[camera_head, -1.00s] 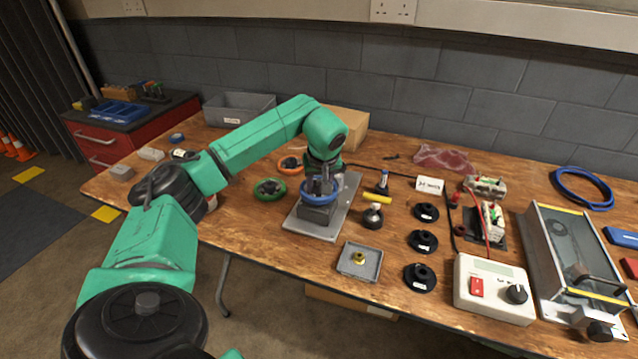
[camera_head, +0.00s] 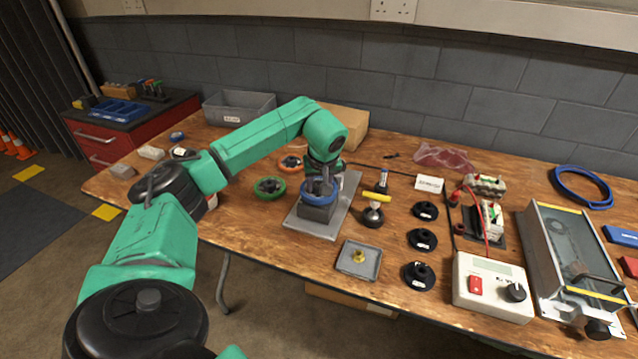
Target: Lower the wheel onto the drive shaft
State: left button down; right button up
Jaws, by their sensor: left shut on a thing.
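The wheel looks level. The drive shaft is hidden behind the gripper and the wheel, so I cannot tell whether the wheel is around it. My right gripper does not show.
A green wheel (camera_head: 270,188) and an orange wheel (camera_head: 290,163) lie left of the plate. A yellow-topped tool (camera_head: 374,209) stands close on its right. A small grey tray (camera_head: 359,260) with a brass part is in front. Several black hubs (camera_head: 423,240) stand further right.

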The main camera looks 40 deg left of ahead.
pick_arm(q)
jog(key=shift+f, duration=0.15)
jog(key=shift+c, duration=1.8)
grip_release()
jog(key=shift+f, duration=0.1)
jog(key=c, duration=0.4)
jog(key=shift+o, duration=0.2)
notch_tip(320, 180, up, 6)
jog(key=p, duration=0.6)
